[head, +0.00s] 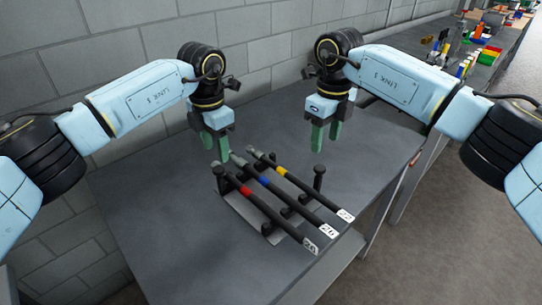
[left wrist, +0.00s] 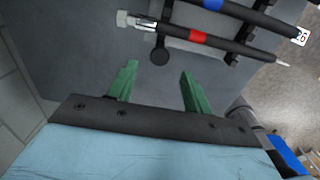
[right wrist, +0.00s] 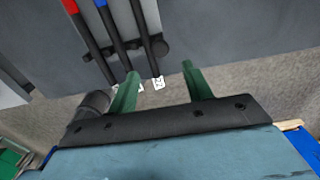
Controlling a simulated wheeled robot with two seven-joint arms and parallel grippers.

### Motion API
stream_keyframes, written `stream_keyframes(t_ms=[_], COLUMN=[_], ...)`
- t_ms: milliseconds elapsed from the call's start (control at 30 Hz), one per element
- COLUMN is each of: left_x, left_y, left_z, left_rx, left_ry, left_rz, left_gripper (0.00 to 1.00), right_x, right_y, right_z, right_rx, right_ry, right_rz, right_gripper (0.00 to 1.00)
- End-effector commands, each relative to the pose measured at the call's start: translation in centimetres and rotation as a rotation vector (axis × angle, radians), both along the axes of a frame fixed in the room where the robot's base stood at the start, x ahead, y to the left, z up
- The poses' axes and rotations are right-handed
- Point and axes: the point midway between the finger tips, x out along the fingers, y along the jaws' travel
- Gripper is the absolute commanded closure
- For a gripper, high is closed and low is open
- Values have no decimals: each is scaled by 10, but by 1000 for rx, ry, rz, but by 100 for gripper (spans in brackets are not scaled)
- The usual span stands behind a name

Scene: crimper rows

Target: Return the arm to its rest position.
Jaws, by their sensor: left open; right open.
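My left gripper (head: 216,146) hangs above the table at the left end of the rack, its green fingers apart and empty. In the left wrist view its fingers (left wrist: 154,84) are apart with nothing between them. Three dark rod-like tools lie side by side on the rack, with a red band (head: 246,190), a blue band (head: 264,181) and a yellow band (head: 281,171). Neither gripper touches them.
The rack (head: 240,206) stands on a grey table (head: 160,230) with short upright posts. White numbered tags (head: 310,245) sit at the tools' near ends. A block wall (head: 120,50) is behind. Another bench (head: 485,62) with colourful items is at the far right. The table's left part is clear.

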Motion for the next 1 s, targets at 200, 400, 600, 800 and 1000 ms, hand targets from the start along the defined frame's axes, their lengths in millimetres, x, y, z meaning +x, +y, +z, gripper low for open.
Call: stream_keyframes(t_ms=[200, 400, 600, 800, 1000], left_x=[0, 0, 0, -4, 2], left_y=[0, 0, -1, -15, -27], left_z=[0, 0, -1, -18, -26], left_rx=[0, 0, -11, -243, -652], left_ry=[0, 0, 3, 63, 140], left_rz=[0, 0, 3, 80, 277], left_gripper=[50, 50, 50, 50, 50], right_x=[0, 0, -1, -6, 4], right_y=[0, 0, 2, 41, 76], right_z=[9, 9, 8, 13, 72], right_rx=[-1, -1, 16, 371, 1003], right_ry=[0, 1, 4, 66, 157], right_rz=[0, 0, -1, -50, -227], right_gripper=[50, 50, 50, 50, 50])
